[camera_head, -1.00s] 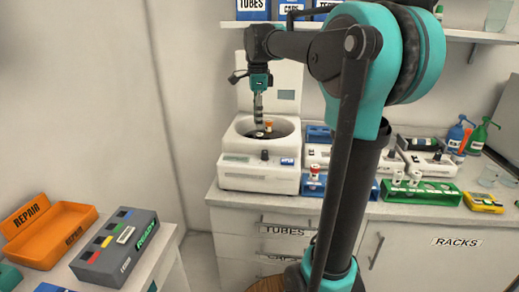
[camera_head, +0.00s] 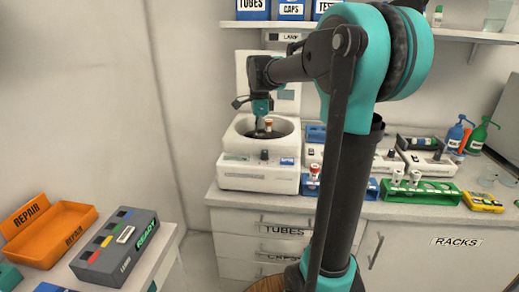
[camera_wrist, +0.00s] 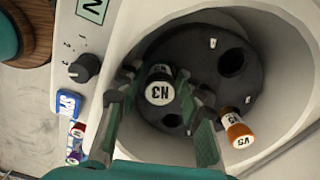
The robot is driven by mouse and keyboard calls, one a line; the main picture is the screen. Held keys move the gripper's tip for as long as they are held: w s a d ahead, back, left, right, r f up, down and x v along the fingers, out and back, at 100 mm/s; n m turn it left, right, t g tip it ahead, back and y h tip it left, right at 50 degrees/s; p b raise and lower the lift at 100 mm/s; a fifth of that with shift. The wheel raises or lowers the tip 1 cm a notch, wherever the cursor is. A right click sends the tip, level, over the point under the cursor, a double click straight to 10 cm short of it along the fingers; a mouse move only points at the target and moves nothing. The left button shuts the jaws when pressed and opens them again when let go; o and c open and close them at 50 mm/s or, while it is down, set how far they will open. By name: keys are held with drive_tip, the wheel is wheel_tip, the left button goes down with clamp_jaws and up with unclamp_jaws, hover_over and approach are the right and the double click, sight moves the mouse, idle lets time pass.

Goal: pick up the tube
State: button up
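My gripper (camera_wrist: 160,85) reaches down into the bowl, with one finger on each side of the N3 tube. The fingers look apart, with narrow gaps beside the cap. In the head view my gripper's tips (camera_head: 262,130) are low in the bowl and partly hidden, and the N3 tube is not clear there.
The bowl wall (camera_wrist: 285,60) surrounds the rotor closely. A blue rack (camera_head: 308,187) with a tube stands right of the centrifuge, and a green rack (camera_head: 430,196) stands farther right. The raised lid is behind. An orange repair tray (camera_head: 55,240) is at lower left.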

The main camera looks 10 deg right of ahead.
drive_tip(key=c, duration=0.7)
drive_tip(key=shift+c, duration=0.2)
drive_tip(key=shift+r, duration=0.15)
